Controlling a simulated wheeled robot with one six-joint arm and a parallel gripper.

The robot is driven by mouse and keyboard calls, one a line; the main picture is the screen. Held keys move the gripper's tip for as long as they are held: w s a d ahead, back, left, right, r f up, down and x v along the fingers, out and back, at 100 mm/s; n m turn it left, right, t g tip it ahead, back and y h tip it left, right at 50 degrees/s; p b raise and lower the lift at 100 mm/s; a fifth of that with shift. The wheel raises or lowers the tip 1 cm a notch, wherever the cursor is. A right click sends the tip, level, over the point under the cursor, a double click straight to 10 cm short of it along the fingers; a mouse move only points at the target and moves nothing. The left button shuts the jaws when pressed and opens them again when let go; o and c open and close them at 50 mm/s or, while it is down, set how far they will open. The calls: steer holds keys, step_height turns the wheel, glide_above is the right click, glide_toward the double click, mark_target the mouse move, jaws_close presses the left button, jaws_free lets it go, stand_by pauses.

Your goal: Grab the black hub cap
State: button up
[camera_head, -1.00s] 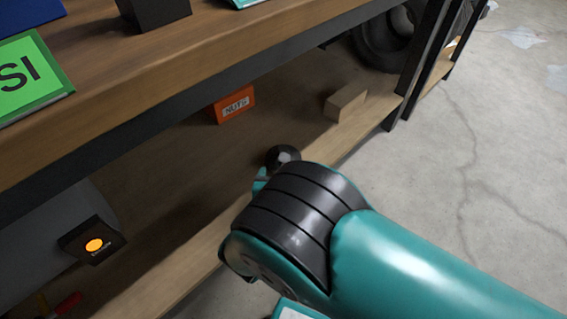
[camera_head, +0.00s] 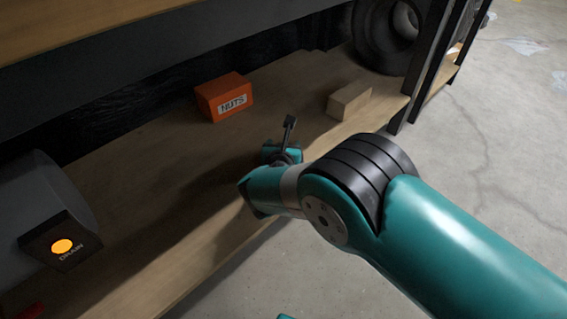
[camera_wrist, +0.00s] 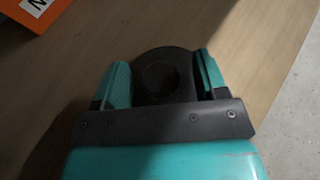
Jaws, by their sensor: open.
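The black hub cap (camera_wrist: 158,57) is a dark round disc with a recessed centre, lying on the wooden lower shelf in the wrist view. My gripper (camera_wrist: 162,63) is open, with one teal finger to the left of the cap and the other to its right. The near part of the cap is hidden behind the dark gripper body. I cannot tell whether the fingers touch it. In the head view I cannot make out the cap; my arm reaches over the shelf there.
An orange NUTS box (camera_head: 224,97) and a wooden block (camera_head: 349,101) stand on the lower shelf (camera_head: 180,175). A tyre (camera_head: 388,35) is at the back right. A grey tank (camera_head: 45,200) with a DRAIN box (camera_head: 62,248) is left. The upper shelf (camera_head: 150,25) hangs above.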

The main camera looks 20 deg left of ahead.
steer(key=shift+w, duration=0.15)
steer(key=c, duration=1)
steer(key=shift+c, duration=0.2)
